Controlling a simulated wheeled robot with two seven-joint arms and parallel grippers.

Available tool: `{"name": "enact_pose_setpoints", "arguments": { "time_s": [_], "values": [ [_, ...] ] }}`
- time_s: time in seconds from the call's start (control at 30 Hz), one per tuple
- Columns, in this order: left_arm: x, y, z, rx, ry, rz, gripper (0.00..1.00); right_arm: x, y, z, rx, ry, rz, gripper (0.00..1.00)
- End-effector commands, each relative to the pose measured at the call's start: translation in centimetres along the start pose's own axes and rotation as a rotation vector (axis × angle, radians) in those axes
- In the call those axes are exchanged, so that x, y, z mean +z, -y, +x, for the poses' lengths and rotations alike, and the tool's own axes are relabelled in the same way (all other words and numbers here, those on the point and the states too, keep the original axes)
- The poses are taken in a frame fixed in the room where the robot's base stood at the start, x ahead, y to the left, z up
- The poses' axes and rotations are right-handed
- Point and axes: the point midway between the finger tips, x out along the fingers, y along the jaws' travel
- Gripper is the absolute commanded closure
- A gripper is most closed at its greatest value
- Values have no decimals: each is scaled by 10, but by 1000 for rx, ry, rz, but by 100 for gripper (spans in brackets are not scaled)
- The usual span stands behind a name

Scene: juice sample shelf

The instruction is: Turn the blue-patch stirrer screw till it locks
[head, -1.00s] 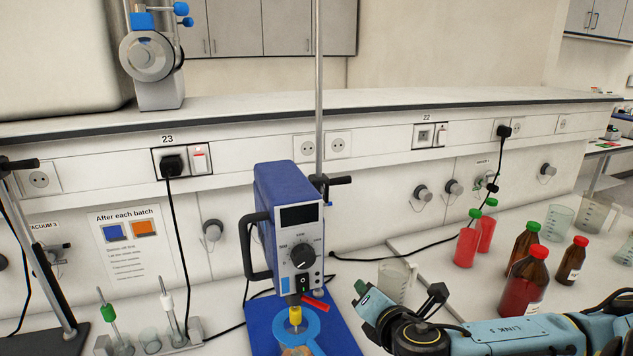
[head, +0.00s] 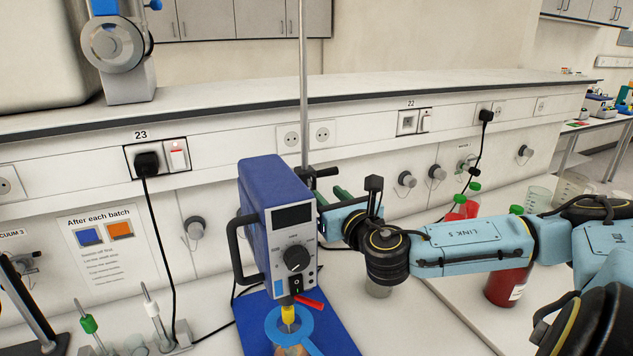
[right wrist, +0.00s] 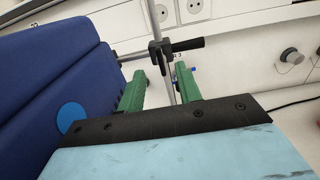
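The blue stirrer (head: 264,210) hangs on a metal rod (head: 303,90) in the head view. Behind it a black clamp with a bar-shaped screw handle (head: 324,172) grips the rod; it shows in the right wrist view (right wrist: 188,43) too. A round blue patch (right wrist: 70,116) is on the stirrer's housing in the right wrist view. My right gripper (head: 339,193) is beside the stirrer, just below the clamp. Its green fingers (right wrist: 160,75) are apart and empty, with the rod and clamp beyond them. My left gripper is out of view.
A blue base plate (head: 335,338) lies under the stirrer. Red-filled bottles (head: 507,285) stand at right, partly behind my arm. A stand with tubes (head: 165,340) is at left. A power cable (head: 160,260) hangs from the wall panel.

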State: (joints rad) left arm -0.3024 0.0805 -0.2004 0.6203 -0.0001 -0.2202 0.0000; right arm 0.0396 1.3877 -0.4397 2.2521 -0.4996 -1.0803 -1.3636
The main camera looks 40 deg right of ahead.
Motion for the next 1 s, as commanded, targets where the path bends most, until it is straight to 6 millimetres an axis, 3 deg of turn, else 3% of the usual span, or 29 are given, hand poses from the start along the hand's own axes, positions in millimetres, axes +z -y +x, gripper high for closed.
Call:
{"name": "enact_pose_setpoints", "arguments": {
  "time_s": [0.2, 0.4, 0.8, 1.0],
  "values": [
    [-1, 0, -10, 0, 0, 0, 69, 3, -1, 39, -1, 2, 6, 65],
    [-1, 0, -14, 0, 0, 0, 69, 1, -1, 60, 0, 0, 3, 65],
    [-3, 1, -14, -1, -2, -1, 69, 0, -1, 66, 2, -1, 1, 65],
    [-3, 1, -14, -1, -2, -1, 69, 0, -1, 66, 2, -1, 1, 90]
  ]
}}
